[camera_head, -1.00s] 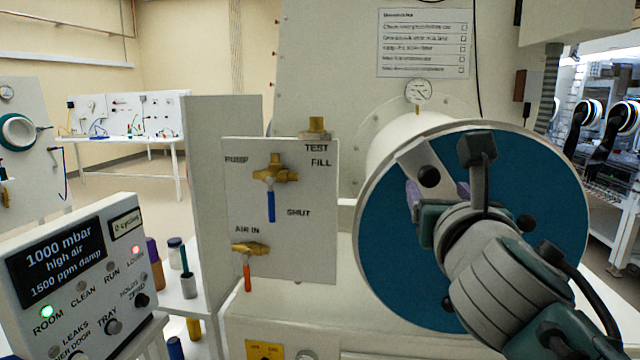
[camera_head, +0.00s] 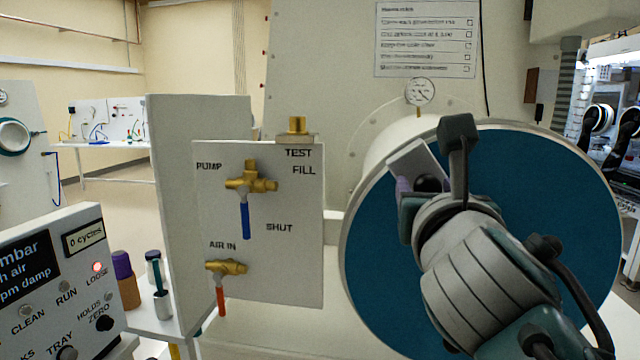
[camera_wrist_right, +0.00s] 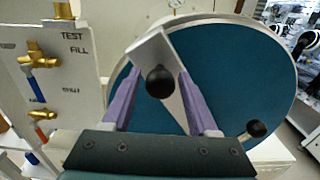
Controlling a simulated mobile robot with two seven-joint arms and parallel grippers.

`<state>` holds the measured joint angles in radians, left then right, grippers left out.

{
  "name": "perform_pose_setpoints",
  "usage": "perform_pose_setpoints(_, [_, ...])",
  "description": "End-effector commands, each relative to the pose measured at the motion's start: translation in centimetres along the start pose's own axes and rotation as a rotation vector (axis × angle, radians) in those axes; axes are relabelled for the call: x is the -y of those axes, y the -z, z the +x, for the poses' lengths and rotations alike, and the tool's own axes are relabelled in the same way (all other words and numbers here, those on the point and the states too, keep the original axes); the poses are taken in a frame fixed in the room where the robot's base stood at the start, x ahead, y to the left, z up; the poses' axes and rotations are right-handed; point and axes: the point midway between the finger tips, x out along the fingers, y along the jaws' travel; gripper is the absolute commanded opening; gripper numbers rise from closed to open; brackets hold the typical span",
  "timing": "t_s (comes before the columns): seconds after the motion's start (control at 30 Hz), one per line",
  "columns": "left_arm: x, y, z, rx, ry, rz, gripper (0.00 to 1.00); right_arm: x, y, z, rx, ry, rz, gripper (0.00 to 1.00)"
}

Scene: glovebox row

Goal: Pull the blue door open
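The blue door (camera_head: 575,215) is a large round disc with a pale rim, at the right in the head view, on the end of a white cylinder. It also shows in the wrist view (camera_wrist_right: 235,70). A pale grey handle bar with a black knob (camera_wrist_right: 160,82) lies across its face. My right gripper (camera_wrist_right: 159,74) is at this handle, with its purple fingers apart on either side of the knob and no clear grip seen. In the head view my right wrist covers much of the door. I cannot tell whether the door is ajar. My left gripper is not in view.
A valve panel (camera_head: 290,220) with brass valves and blue and red levers stands left of the door. A control box (camera_head: 35,290) is at the lower left, with bottles (camera_head: 127,285) beside it. A second black knob (camera_wrist_right: 257,128) is near the door's lower right rim.

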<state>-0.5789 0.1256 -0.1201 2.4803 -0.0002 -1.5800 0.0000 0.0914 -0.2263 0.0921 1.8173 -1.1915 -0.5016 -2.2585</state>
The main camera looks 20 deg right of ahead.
Motion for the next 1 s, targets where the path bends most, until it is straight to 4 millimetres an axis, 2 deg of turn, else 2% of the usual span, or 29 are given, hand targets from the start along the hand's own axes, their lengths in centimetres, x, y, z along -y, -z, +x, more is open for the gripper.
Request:
perform_pose_setpoints(0.07, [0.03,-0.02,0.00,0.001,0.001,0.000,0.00,0.01,0.00,0.01,0.000,0.000,0.000,0.49])
perform_pose_setpoints(0.5, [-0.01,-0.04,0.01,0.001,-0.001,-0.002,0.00,0.01,0.01,0.02,0.000,0.000,0.000,0.00])
perform_pose_setpoints(1.0, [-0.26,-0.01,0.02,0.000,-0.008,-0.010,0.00,0.02,0.04,0.03,-0.001,0.000,0.000,0.00])
